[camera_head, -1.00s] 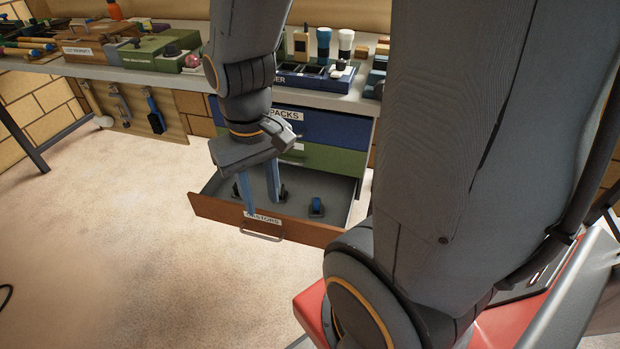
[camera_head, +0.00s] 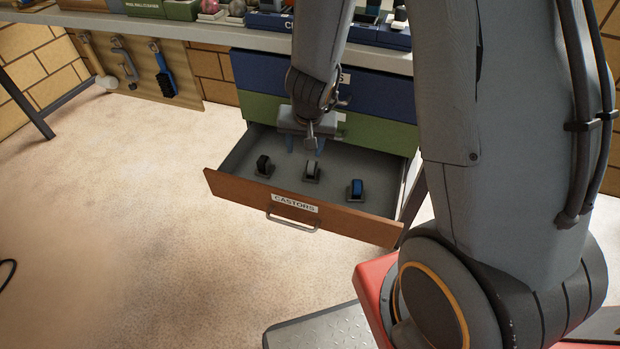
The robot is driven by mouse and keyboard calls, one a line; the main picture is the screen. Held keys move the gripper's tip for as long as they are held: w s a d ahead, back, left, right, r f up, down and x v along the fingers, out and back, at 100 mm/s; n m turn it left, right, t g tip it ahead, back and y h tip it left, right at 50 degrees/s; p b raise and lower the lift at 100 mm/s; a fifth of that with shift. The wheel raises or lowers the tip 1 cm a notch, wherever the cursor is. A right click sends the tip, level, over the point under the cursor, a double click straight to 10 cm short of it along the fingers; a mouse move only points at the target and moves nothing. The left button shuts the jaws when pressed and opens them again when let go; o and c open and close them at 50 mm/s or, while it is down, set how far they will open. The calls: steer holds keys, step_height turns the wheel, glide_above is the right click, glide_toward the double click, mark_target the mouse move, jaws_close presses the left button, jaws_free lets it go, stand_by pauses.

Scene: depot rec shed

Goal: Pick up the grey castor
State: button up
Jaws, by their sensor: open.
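The open drawer (camera_head: 235,187), labelled CASTORS, holds three castors in a row. The grey castor (camera_head: 312,171) stands in the middle. A black castor (camera_head: 263,165) is to its left and a blue castor (camera_head: 355,189) to its right. My gripper (camera_head: 305,146) is open and empty, with its blue fingers pointing down. It hangs over the back part of the drawer, behind the grey castor in the picture and apart from it. Its height above the drawer floor is hard to tell.
Closed green (camera_head: 380,137) and blue (camera_head: 385,95) drawers sit above the open one, under a workbench (camera_head: 215,35) with trays. Brushes and tools hang on a board (camera_head: 190,75) at the left. The floor in front of the drawer is clear.

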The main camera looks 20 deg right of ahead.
mark_target(311, 163)
steer(key=shift+m+h, duration=0.6)
steer(key=shift+h, duration=0.3)
steer(key=x, duration=0.2)
steer(key=d+b+x, duration=0.1)
steer(key=x, duration=0.4)
steer(key=shift+s+d+f+b, duration=0.2)
steer(key=shift+s+b, duration=0.05)
steer(key=shift+b, duration=0.15)
steer(key=shift+a+b+x, duration=0.15)
steer(key=shift+b+x, duration=0.85)
steer(key=shift+x, duration=0.8)
steer(key=shift+a+b+x, duration=0.2)
steer(key=shift+b+x, duration=0.75)
steer(key=shift+x, duration=0.85)
steer(key=shift+w, duration=0.15)
steer(key=shift+r, duration=0.1)
jaws_close()
steer(key=shift+r, duration=0.1)
